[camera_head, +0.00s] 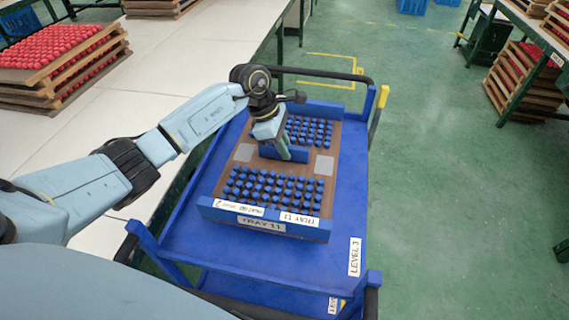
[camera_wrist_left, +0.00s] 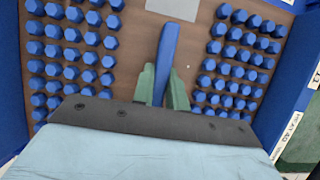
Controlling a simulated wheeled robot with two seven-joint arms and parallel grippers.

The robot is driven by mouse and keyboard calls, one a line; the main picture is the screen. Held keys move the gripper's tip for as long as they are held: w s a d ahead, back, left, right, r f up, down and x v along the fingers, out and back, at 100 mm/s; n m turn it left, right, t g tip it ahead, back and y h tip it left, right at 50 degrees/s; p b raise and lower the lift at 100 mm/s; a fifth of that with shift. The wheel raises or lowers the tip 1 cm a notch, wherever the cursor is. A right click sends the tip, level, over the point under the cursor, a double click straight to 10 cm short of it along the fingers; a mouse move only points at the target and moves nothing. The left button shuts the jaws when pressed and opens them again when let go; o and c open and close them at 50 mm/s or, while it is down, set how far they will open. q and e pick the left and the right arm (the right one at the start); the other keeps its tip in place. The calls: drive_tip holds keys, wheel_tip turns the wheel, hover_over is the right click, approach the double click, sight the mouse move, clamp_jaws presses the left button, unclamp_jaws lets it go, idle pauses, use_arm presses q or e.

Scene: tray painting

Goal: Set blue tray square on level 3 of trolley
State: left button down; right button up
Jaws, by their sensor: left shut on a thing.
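The blue tray (camera_head: 312,232) has a brown board with rows of blue pieces and a label reading TRAY 11. It lies on the top deck, labelled LEVEL 3, of the blue trolley (camera_head: 190,227). It looks roughly lined up with the deck, toward its far part. My left gripper (camera_head: 287,153) is above the middle of the tray, shut on its blue centre handle. In the left wrist view the green fingers (camera_wrist_left: 163,88) sit on both sides of the handle (camera_wrist_left: 167,48). I cannot tell whether the tray touches the deck. My right gripper is not in view.
A long white table (camera_head: 190,52) stands at left with stacked boards of red pieces (camera_head: 60,50). More stacks (camera_head: 515,82) stand at far right. The trolley has a black rail (camera_head: 318,74) at its far end. Green floor to the right is clear.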

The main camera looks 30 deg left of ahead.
sight(285, 162)
use_arm(q)
drive_tip(key=shift+f, duration=2.45)
drive_tip(key=shift+f, duration=0.2)
drive_tip(key=c, duration=1.4)
unclamp_jaws()
drive_tip(key=v, duration=1.2)
drive_tip(key=shift+r, duration=0.1)
